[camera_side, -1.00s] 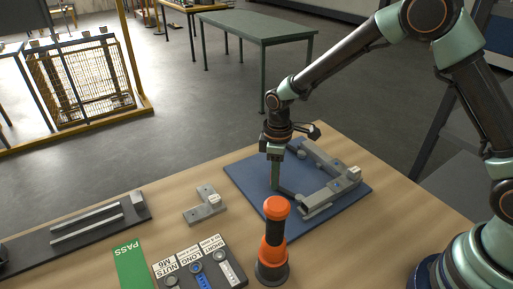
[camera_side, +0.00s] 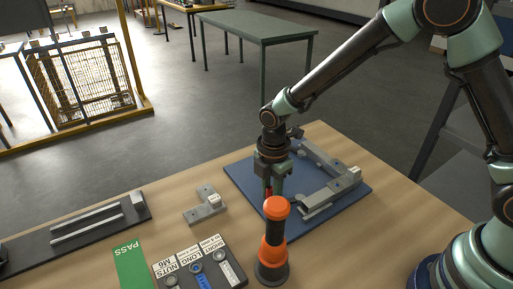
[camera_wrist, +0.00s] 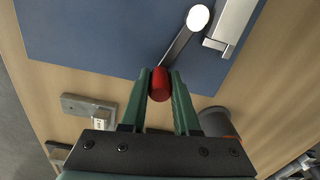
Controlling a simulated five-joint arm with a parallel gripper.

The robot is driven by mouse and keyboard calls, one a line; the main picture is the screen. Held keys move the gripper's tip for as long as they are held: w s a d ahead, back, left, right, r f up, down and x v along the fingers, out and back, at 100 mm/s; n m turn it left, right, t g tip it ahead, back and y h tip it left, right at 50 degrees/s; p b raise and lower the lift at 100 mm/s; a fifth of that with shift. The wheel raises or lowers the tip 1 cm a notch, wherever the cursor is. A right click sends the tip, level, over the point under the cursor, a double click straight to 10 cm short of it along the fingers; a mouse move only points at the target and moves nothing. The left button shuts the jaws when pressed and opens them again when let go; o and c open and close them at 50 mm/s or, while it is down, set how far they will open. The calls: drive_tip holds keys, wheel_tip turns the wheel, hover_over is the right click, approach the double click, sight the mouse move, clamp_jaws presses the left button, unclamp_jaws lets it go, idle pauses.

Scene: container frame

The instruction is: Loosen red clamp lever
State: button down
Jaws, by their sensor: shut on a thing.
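The clamp lever's red knob (camera_wrist: 160,84) sits between my gripper's (camera_wrist: 160,78) two green fingers, which are shut on it in the wrist view. A dark lever arm (camera_wrist: 177,45) runs from the knob up to a round white pivot (camera_wrist: 198,17). In the side view my gripper (camera_side: 273,191) is low over the left part of the blue plate (camera_side: 240,178), with a sliver of red (camera_side: 267,187) at the fingers. The grey frame (camera_side: 326,161) lies on the plate to the right. The fingers and the orange-topped tool hide most of the lever there.
An orange and black upright tool (camera_side: 274,240) stands close in front of my gripper. A grey bracket (camera_side: 203,208) lies left of the plate. A labelled parts tray (camera_side: 222,268), a green PASS card (camera_side: 131,267) and a dark rail tray (camera_side: 98,232) are at the front left.

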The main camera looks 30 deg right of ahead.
drive_tip(key=shift+s+a+n, duration=0.15)
drive_tip(key=shift+s+n, duration=0.35)
drive_tip(key=shift+n, duration=0.3)
drive_tip(key=c, duration=0.6)
unclamp_jaws()
drive_tip(key=shift+c, duration=0.2)
drive_tip(key=shift+r, duration=0.15)
wheel_tip(320, 180, up, 12)
drive_tip(key=s+d+r+m+t, duration=0.2)
drive_tip(key=s+d+r+m, duration=0.2)
drive_tip(key=d+m, duration=0.4)
drive_tip(key=s+d+r+m+t, duration=0.3)
drive_tip(key=s+d+r+m, duration=0.2)
drive_tip(key=m, duration=0.8)
drive_tip(key=d, duration=0.3)
drive_tip(key=shift+s+r+t, duration=0.3)
drive_tip(key=shift+s, duration=0.05)
